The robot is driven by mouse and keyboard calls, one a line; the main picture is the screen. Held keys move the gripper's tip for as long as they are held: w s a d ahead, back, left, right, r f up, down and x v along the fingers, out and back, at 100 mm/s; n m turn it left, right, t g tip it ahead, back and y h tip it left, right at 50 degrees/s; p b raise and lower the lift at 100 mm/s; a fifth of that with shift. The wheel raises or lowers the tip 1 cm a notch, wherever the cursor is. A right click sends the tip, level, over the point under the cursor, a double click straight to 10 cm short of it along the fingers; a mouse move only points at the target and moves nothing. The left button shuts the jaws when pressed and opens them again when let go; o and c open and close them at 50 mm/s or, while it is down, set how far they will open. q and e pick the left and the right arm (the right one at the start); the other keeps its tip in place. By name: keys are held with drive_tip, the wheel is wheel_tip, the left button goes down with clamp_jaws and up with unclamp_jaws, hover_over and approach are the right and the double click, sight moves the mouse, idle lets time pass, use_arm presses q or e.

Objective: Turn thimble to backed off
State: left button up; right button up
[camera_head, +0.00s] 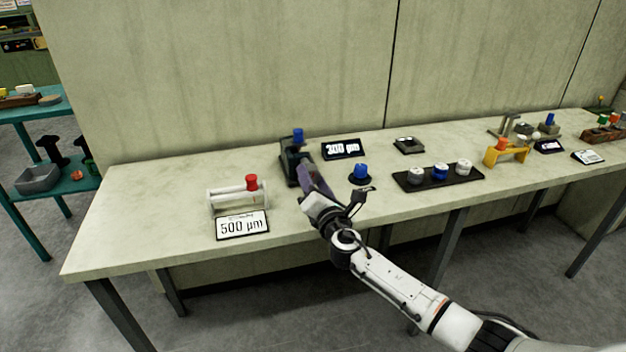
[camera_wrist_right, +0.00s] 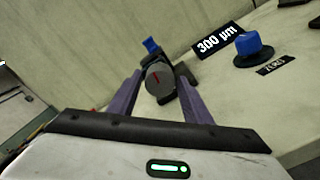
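A dark stand (camera_head: 290,160) with a blue knob (camera_head: 298,135) on top is on the bench. In the right wrist view it carries a round grey thimble (camera_wrist_right: 160,82) with a red mark on its face, and the blue knob (camera_wrist_right: 151,45) is above it. My right gripper (camera_head: 306,172) is at the stand, its purple fingers pointing at it. In the wrist view the right gripper (camera_wrist_right: 160,85) is open, with the thimble between the fingertips and a finger to each side. I cannot tell whether they touch it. My left gripper is not in view.
A "300 µm" display (camera_head: 341,149) and a blue knob on a dark base (camera_head: 360,172) are right of the stand. A white frame with a red knob (camera_head: 252,183) and a "500 µm" sign (camera_head: 242,225) are left. A black tray (camera_head: 472,180) holds several knobs.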

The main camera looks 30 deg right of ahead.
drive_tip(key=shift+o, duration=0.6)
drive_tip(key=v, duration=1)
drive_tip(key=shift+s+p, duration=0.2)
drive_tip(key=shift+p, duration=0.15)
